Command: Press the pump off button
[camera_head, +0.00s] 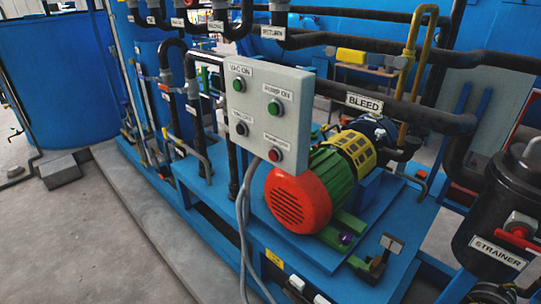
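A light grey control box (262,118) stands left of centre, with four-cornered front facing me and tilted slightly in view. Its lower right button is red (274,155), under a small label too blurred to read surely, likely the pump off button. Above it is a green button (274,108) labelled PUMP ON. At the upper left is another green button (239,85) labelled VAC ON. At the lower left is a black button (241,129) with a blurred label. Nothing covers the buttons. Neither of my grippers is in view.
A pump motor with a red end (297,198) and green body sits right of and below the box. Grey cables (243,220) hang below the box. A BLEED pipe (400,110) runs behind. A black STRAINER vessel (503,220) stands at right. Open floor (60,240) lies at left.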

